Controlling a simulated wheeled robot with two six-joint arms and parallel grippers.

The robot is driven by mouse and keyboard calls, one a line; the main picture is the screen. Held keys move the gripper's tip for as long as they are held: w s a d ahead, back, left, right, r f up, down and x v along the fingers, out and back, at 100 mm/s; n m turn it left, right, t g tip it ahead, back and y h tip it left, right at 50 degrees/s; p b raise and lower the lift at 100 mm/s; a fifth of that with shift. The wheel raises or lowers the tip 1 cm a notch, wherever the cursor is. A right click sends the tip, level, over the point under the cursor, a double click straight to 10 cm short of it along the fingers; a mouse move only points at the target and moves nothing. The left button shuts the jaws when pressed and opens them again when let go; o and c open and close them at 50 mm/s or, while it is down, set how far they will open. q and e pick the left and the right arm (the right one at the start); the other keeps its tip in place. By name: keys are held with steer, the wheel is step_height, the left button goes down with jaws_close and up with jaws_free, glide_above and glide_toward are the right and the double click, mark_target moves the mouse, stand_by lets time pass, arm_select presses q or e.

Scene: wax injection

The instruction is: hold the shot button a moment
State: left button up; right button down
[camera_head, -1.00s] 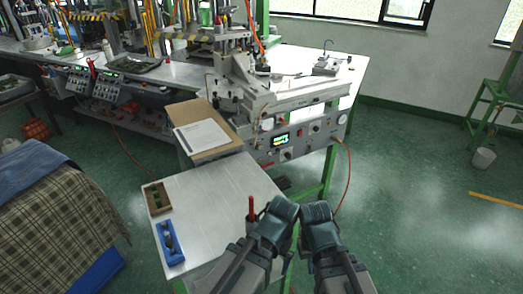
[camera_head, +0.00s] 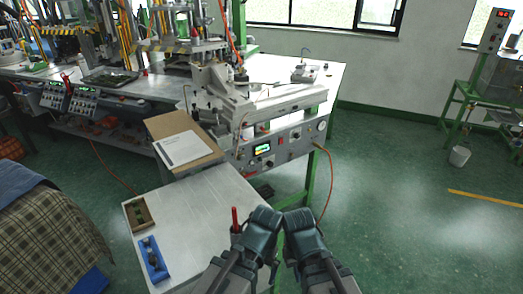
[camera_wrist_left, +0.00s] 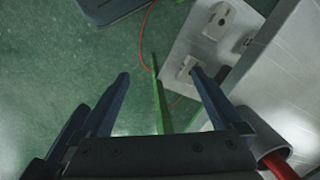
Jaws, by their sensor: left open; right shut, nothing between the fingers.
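The wax injection machine (camera_head: 262,100) stands on the bench, with a control panel (camera_head: 275,148) on its front. The panel has a lit display, a red button (camera_head: 281,139) and several knobs; I cannot tell which control is the shot button. Both my arms come up from the bottom, side by side. My left gripper (camera_head: 263,218) is in front of the panel and apart from it; the left wrist view shows its fingers (camera_wrist_left: 160,75) open and empty above the floor. My right gripper (camera_head: 302,218) is shut and empty, also clear of the panel.
A metal side table (camera_head: 190,225) holds a brown tray (camera_head: 139,230), a blue tray (camera_head: 154,273) and a red-handled tool (camera_head: 236,220). A brown board (camera_head: 160,130) with paper lies behind it. An orange hose (camera_head: 329,180) hangs at the panel's right.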

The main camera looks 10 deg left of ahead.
arm_select(q)
jaws_close()
stand_by(0.3)
stand_by(1.3)
